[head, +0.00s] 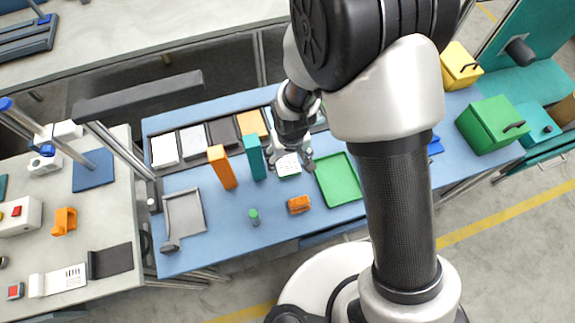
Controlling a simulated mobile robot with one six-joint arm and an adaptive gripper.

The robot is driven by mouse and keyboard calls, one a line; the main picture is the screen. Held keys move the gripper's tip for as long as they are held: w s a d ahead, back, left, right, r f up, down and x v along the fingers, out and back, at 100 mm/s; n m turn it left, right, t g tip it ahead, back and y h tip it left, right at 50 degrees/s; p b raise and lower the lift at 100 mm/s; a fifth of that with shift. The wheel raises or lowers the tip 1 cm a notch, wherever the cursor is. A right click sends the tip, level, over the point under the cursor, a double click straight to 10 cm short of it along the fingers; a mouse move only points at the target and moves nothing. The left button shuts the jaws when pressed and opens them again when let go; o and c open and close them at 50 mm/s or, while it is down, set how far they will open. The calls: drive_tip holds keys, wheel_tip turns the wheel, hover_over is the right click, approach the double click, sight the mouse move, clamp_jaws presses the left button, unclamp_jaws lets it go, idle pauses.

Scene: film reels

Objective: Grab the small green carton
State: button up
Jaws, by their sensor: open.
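A small box with a white, marked top and a green edge (288,167) lies on the blue table, partly hidden by my gripper; it looks like the small green carton. My gripper (291,159) is open, its fingers spread above or around this box; I cannot tell whether they touch it. A taller teal carton (254,158) stands upright just left of my gripper, beside an upright orange carton (222,168).
A green tray (338,182) lies right of my gripper. An orange object (299,204) and a small green-topped cylinder (254,217) stand toward the front edge. A grey tray (184,212) is at left. My arm hides part of the table's right side.

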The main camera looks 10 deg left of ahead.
sight(288, 164)
drive_tip(key=shift+w+a+f+b, duration=0.1)
drive_tip(key=shift+w+f+b, duration=0.2)
drive_tip(key=shift+f, duration=0.75)
drive_tip(key=shift+w+a+f+b, duration=0.15)
drive_tip(key=shift+f+b, duration=0.25)
drive_tip(key=shift+f, duration=0.6)
drive_tip(key=shift+w+f+b, duration=0.25)
drive_tip(key=shift+f+b, duration=0.1)
drive_tip(key=shift+f, duration=0.7)
drive_tip(key=shift+r, duration=0.1)
drive_tip(key=c, duration=0.9)
drive_tip(key=shift+o, duration=0.2)
drive_tip(key=shift+r, duration=0.1)
